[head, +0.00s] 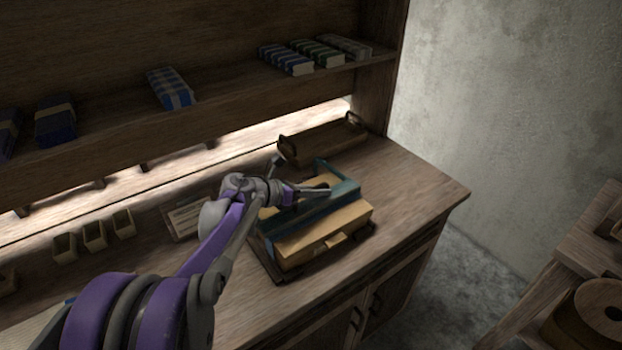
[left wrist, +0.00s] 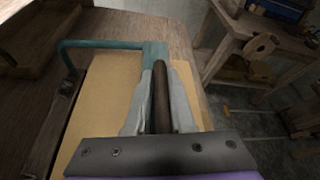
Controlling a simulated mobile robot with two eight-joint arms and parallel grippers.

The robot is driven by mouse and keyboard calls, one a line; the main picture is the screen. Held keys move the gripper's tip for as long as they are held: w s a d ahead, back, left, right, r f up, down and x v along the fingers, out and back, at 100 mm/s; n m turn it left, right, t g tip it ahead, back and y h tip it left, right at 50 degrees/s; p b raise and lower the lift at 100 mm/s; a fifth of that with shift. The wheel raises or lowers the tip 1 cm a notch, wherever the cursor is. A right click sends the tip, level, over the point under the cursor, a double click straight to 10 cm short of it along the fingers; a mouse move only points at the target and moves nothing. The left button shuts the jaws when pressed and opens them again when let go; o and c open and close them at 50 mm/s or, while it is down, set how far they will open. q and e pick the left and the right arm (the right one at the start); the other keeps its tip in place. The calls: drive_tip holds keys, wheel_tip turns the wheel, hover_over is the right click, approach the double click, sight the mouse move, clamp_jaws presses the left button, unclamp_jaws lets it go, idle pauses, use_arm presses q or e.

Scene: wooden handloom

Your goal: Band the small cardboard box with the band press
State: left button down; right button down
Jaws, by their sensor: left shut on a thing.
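The small cardboard box (head: 325,236) lies in the band press (head: 343,192), whose teal frame runs across its top. The box's tan surface (left wrist: 105,95) and the teal bar (left wrist: 100,44) also show in the left wrist view. My left gripper (head: 322,190) is above the box at the teal frame. In the left wrist view its fingers (left wrist: 160,100) are shut on a dark round handle (left wrist: 161,85) beside the teal bar. The gripper and arm hide part of the press and box. My right gripper is not in view.
A wooden tray with handles (head: 322,143) stands behind the press. Small open bins (head: 95,236) stand along the bench at the left. A shelf above holds several patterned cloth bundles (head: 170,88). The bench (head: 425,190) is clear right of the press, up to its edge.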

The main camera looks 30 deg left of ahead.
use_arm(q)
drive_tip(key=shift+s+d+f+m, duration=0.35)
drive_tip(key=shift+d+f+m, duration=0.05)
drive_tip(key=shift+d+f, duration=0.4)
drive_tip(key=shift+f, duration=0.15)
drive_tip(key=c, duration=0.8)
unclamp_jaws()
drive_tip(key=shift+c, duration=0.2)
drive_tip(key=shift+a, duration=0.1)
drive_tip(key=shift+a, duration=0.1)
